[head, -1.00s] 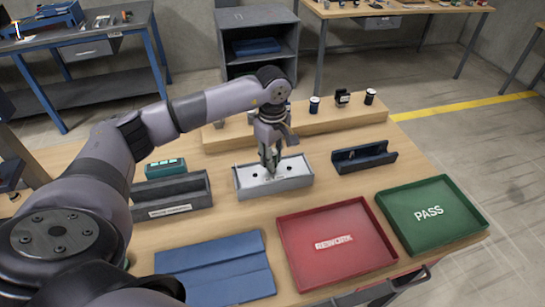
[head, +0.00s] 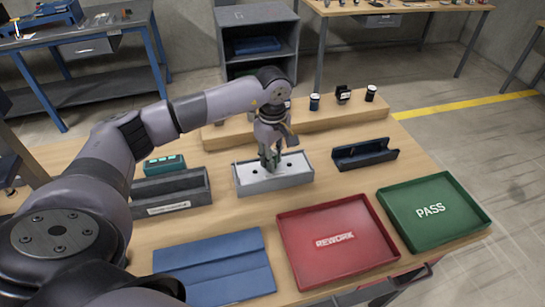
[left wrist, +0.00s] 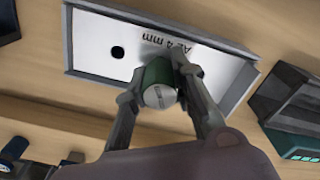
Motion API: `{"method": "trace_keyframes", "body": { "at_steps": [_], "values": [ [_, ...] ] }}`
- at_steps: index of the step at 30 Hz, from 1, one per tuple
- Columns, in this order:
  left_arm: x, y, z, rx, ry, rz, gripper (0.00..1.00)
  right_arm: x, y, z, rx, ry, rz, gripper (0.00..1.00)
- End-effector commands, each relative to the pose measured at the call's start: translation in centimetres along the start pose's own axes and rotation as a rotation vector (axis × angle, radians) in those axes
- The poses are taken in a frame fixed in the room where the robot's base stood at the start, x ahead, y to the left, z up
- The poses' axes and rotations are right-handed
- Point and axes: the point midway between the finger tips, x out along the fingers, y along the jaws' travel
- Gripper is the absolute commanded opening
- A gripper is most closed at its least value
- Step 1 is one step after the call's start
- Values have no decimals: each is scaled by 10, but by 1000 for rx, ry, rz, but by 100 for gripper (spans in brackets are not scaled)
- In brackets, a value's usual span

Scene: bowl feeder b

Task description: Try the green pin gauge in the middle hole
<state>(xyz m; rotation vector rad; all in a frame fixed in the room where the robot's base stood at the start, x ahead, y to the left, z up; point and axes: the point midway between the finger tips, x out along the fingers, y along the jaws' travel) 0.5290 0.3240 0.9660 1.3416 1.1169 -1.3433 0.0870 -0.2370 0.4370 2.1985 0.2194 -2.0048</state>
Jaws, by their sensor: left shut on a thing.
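The grey block with a white top plate (head: 299,177) stands in the middle of the table. A hole shows on each side of its plate; the middle is hidden by my left gripper (head: 269,163). The left wrist view shows the plate (left wrist: 92,48) with one dark hole and printed letters. My left gripper (left wrist: 158,97) is shut on the green pin gauge (left wrist: 157,72), holding it by its green body over the plate's middle. The gauge's lower end is hidden, so I cannot tell whether it is in the hole. My right gripper is not in view.
A dark grey open tray (head: 187,201) is left of the block, and a dark blue holder (head: 365,160) is right. A red REWORK tray (head: 287,246), a green PASS tray (head: 473,232) and a blue mat (head: 215,265) lie in front. A wooden riser (head: 335,122) stands behind.

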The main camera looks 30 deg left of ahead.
Motion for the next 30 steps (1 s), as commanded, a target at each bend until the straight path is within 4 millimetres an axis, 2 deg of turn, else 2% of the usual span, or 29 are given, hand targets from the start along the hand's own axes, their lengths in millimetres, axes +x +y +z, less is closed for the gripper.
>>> {"method": "trace_keyframes", "body": {
  "at_steps": [16, 30],
  "values": [
    [9, 0, 0, 0, 0, 0, 0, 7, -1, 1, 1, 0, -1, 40],
    [9, 0, 0, 0, 0, 0, 0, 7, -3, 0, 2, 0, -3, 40]
  ]
}}
